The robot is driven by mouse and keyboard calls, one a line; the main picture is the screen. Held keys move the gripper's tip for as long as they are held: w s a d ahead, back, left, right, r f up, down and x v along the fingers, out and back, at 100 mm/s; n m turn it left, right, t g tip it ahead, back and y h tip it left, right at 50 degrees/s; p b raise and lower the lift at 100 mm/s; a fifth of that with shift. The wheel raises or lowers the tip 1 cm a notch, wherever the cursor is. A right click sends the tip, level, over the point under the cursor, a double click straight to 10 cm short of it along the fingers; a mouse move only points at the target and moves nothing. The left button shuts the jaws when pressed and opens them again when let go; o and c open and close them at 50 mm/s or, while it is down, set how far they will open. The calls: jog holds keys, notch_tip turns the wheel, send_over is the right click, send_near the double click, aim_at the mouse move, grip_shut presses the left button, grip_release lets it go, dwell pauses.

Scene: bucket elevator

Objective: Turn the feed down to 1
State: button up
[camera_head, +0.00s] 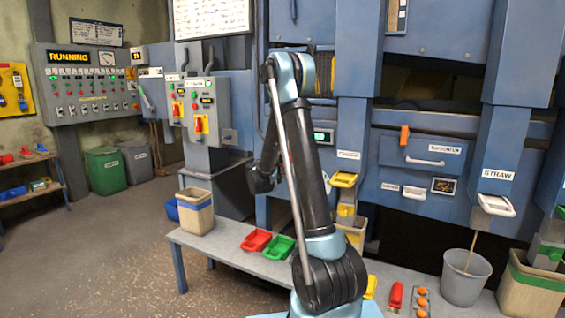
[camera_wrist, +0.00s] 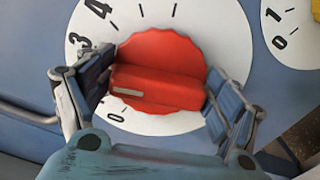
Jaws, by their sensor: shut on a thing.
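In the wrist view a red knob (camera_wrist: 165,58) with a raised bar across it sits on a white dial plate (camera_wrist: 88,12). The numbers 3 and 4 show at the upper left and 0 at the bottom; the numbers between are hidden behind a finger. A pale mark on the bar's left end points left, toward that finger; the value there cannot be read. My gripper (camera_wrist: 160,82) is shut on the red knob, one finger at each side. In the head view my arm hides the gripper and this dial.
A second dial (camera_wrist: 292,25) with 0 and 1 is close at the right in the wrist view. In the head view a bench (camera_head: 222,253) with a red scoop (camera_head: 256,241) and a green scoop (camera_head: 280,248) stands before the blue machine. A control panel (camera_head: 90,85) reads RUNNING.

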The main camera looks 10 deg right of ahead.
jog(key=n, duration=0.7)
jog(key=shift+w+r, duration=0.1)
jog(key=shift+w, duration=0.05)
jog(key=shift+c, duration=0.2)
dwell(0.4)
jog(key=o, duration=0.9)
jog(key=v, duration=1.2)
